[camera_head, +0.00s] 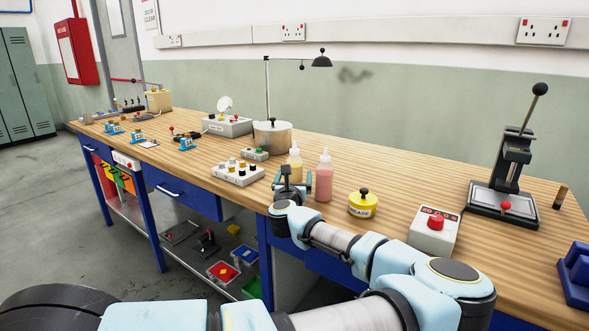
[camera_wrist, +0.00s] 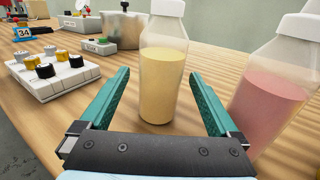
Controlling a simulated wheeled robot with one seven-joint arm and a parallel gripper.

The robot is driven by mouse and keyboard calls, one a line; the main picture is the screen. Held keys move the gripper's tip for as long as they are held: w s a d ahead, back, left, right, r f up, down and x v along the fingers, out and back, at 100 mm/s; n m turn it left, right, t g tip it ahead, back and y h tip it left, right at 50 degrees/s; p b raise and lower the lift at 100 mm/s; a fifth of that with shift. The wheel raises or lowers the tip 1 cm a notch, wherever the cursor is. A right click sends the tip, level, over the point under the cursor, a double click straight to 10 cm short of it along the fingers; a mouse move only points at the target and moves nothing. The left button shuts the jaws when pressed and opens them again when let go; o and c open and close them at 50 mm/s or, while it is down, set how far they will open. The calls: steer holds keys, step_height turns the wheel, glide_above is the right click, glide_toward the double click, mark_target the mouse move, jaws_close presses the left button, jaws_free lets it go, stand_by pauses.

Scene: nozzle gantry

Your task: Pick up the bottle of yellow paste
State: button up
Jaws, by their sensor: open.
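The bottle of yellow paste (camera_wrist: 163,85) stands upright on the workbench, clear-walled with a white cap. In the wrist view it stands between and just ahead of the fingertips of my gripper (camera_wrist: 158,88), which is open and empty. In the head view the yellow bottle (camera_head: 294,165) is partly hidden behind my gripper (camera_head: 293,180). A similar bottle of pink paste (camera_wrist: 270,100) stands close to its right, beside my right finger; it also shows in the head view (camera_head: 323,178).
A white panel with knobs (camera_wrist: 52,77) lies left of my gripper. A metal pot (camera_head: 272,138) stands behind the bottles. A yellow tin (camera_head: 362,204) and a red-button box (camera_head: 435,230) stand to the right. Bare wood lies behind the tin.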

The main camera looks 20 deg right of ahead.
steer(key=shift+w+d, duration=0.25)
steer(key=shift+w, duration=0.25)
jaws_close()
stand_by(0.5)
